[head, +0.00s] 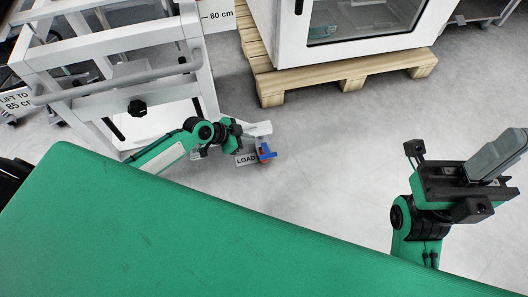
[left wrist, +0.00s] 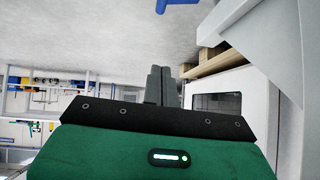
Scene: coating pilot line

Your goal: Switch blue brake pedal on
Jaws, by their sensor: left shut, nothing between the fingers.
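The blue brake pedal (head: 268,152) is low near the floor, beside a small LOAD label (head: 246,160) in the head view. A small reddish part shows just under it. My left gripper (head: 260,129) is shut and empty, with its pale fingers just above the pedal in the picture; I cannot tell whether they touch. In the left wrist view the shut fingers (left wrist: 161,86) point toward the floor area, and a blue piece (left wrist: 176,3), likely the pedal, is cut off at the top edge. My right gripper (head: 497,156) is at the right, far from the pedal; its finger gap is unclear.
A white-grey frame cart (head: 118,75) with a grey handle bar stands at the upper left. A white cabinet (head: 350,45) sits on a wooden pallet (head: 340,72) behind the pedal. Grey floor (head: 335,150) is clear between the pedal and my right arm.

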